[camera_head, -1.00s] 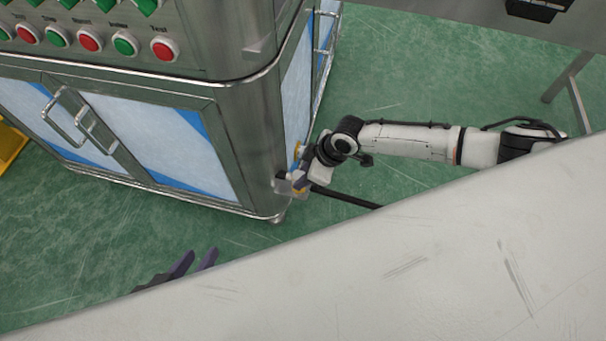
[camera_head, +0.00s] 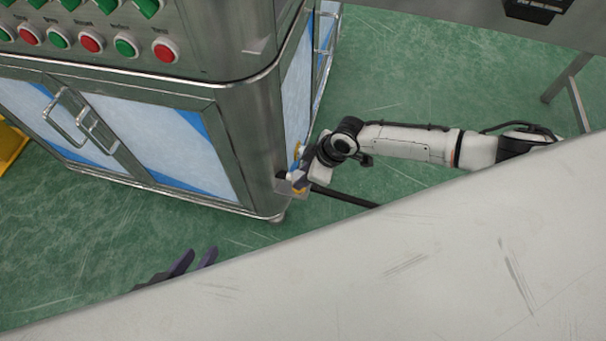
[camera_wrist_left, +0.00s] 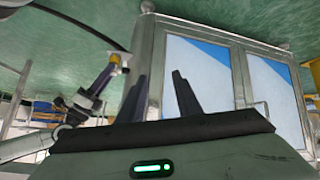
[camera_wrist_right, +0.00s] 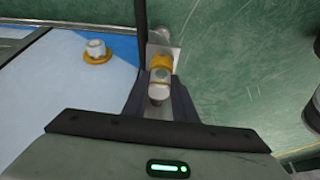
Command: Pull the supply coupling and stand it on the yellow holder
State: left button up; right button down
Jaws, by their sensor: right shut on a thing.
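My right gripper (camera_wrist_right: 160,88) is shut on the supply coupling (camera_wrist_right: 158,93), a small silver cylinder. An orange-yellow ring (camera_wrist_right: 160,66) sits directly at its far end, against a grey bracket (camera_wrist_right: 168,50) at the cabinet's lower corner. The ring appears to be the yellow holder; whether the coupling is seated in it or only touching, I cannot tell. In the head view the ring (camera_head: 299,190) shows just below the right gripper (camera_head: 301,181). My left gripper (camera_head: 195,261) is open and empty beyond the white surface's edge; its spread fingers show in the left wrist view (camera_wrist_left: 158,80).
The steel cabinet (camera_head: 235,150) stands left of my right arm. A silver port with a yellow collar (camera_wrist_right: 97,53) is on its side panel, with nothing on it. A black hose (camera_head: 345,197) runs near the right gripper. A white surface (camera_head: 400,270) fills the foreground. Green floor is open.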

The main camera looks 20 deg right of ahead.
jog(key=shift+f, duration=0.1)
jog(key=c, duration=1.4)
grip_release()
jog(key=shift+o, duration=0.2)
pick_arm(q)
jog(key=shift+f, duration=0.1)
jog(key=shift+s+a+r+t+y+p, duration=0.25)
jog(key=shift+a+r+p, duration=0.3)
jog(key=shift+p, duration=0.5)
jog(key=shift+s+a+r+t+y+p, duration=0.15)
jog(key=shift+s+a+r+p, duration=0.3)
jog(key=shift+p, duration=0.6)
pick_arm(e)
jog(key=v, duration=1)
pick_arm(q)
jog(key=shift+w, duration=0.1)
